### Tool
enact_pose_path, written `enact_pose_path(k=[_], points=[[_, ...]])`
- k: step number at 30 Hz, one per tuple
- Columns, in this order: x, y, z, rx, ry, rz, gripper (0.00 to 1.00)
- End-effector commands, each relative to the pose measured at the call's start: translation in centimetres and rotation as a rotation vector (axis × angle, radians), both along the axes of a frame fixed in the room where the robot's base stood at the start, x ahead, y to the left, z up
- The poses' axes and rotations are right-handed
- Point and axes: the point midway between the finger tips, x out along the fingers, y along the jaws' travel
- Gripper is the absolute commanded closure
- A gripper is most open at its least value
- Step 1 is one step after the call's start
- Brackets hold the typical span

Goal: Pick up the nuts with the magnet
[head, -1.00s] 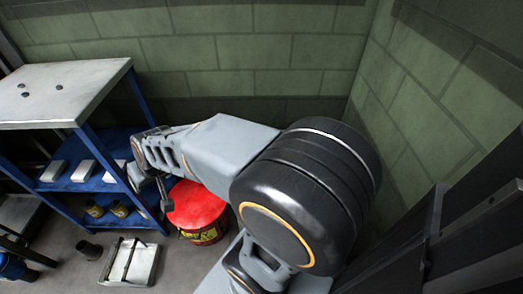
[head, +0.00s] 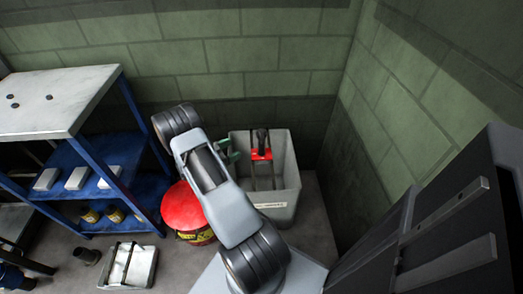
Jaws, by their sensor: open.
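Three small dark nuts (head: 49,97) lie apart on the pale top of the workbench (head: 68,85) at the upper left. A tool with a red crosspiece (head: 262,154), a black grip and long dark rods stands upright in a grey bin (head: 288,185); it looks like the magnet, but its lower end is hidden by the bin. My gripper (head: 232,150) is at the bin's left side, its fingers open and pointing right towards the tool, with a gap between them. It looks empty. My arm hides part of the bin's left wall.
A red lidded can (head: 183,207) stands left of my arm. Blue shelves under the workbench hold white boxes (head: 76,178) and small yellow-and-dark tins (head: 115,214). A white tray (head: 142,268) and a dark cup (head: 87,256) are on the floor. A dark cabinet (head: 455,220) stands at right.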

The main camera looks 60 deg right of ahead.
Motion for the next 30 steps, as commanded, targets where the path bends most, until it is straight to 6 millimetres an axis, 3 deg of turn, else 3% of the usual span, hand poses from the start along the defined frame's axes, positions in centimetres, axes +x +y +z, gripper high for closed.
enact_pose_path(k=[12,22,30], points=[[-3.7,-5.8,-0.2,-0.012,0.019,-0.031,0.26],[-4.7,-7.7,-0.2,-0.012,0.019,-0.028,0.26],[-6.7,-10.7,-0.1,-0.013,0.017,-0.029,0.26]])
